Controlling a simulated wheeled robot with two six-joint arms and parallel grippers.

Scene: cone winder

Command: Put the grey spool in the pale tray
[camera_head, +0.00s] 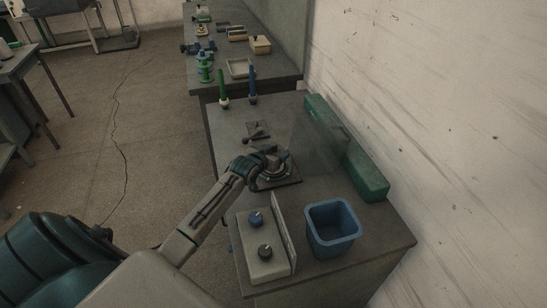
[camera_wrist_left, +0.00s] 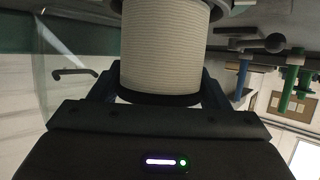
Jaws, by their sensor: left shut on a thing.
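The grey spool (camera_wrist_left: 165,45), wound with pale thread and dark at one end, fills the middle of the left wrist view. My left gripper (camera_wrist_left: 160,88) is shut on it, one dark finger on each side. In the head view my left gripper (camera_head: 268,163) is over a dark base plate (camera_head: 279,184) on the near bench and hides most of the spool. I cannot tell whether the spool is clear of the machine. The pale tray (camera_head: 238,69) lies at the near edge of the far bench and looks empty. My right gripper is not in view.
A blue bin (camera_head: 333,247) and a control box (camera_head: 262,268) with two knobs stand on the near bench. A long green housing (camera_head: 366,174) runs along the wall side. A green post (camera_head: 222,88) and a blue post (camera_head: 252,84) stand before the tray. Green spools (camera_head: 204,68) stand left of it.

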